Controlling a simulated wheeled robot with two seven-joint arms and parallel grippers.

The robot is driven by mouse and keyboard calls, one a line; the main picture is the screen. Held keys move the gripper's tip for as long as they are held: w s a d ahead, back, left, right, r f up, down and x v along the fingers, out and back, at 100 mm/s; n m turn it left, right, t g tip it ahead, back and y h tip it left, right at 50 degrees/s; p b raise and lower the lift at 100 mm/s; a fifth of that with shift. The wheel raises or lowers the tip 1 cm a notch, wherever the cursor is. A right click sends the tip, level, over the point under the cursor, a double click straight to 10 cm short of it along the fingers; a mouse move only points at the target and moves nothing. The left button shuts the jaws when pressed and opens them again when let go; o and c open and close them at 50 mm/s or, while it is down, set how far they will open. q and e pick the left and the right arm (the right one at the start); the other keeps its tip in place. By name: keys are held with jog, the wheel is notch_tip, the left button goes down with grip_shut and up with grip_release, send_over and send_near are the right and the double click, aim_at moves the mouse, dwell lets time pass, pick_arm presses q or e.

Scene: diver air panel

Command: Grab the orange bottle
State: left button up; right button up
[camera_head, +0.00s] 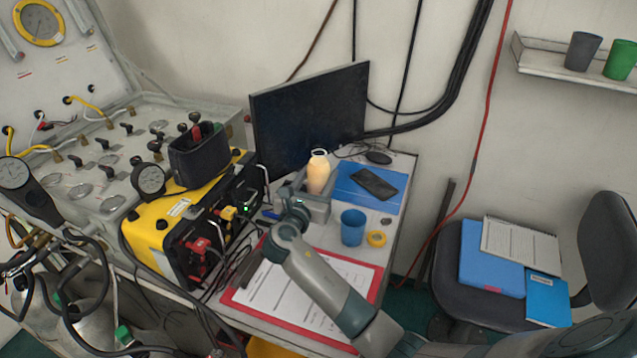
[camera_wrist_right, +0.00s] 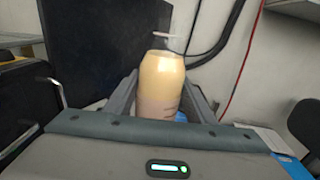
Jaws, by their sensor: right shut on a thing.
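The orange bottle (camera_head: 318,173) is pale orange with a light cap and stands upright on the desk in front of the monitor. My right gripper (camera_head: 317,194) is around the lower part of the bottle and shut on it. In the right wrist view the bottle (camera_wrist_right: 162,85) stands between the two fingers of the gripper (camera_wrist_right: 160,108), which hide part of its sides. The bottle's base is hidden, so I cannot tell whether it touches the desk. My left gripper is not in view.
A dark monitor (camera_head: 308,112) stands close behind the bottle. A blue cup (camera_head: 353,228), yellow tape roll (camera_head: 376,239), phone (camera_head: 375,182) and red clipboard (camera_head: 236,297) lie around my right arm. A yellow case (camera_head: 160,232) with cables stands at left.

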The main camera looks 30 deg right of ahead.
jog(key=shift+r, duration=0.95)
jog(key=shift+r, duration=0.2)
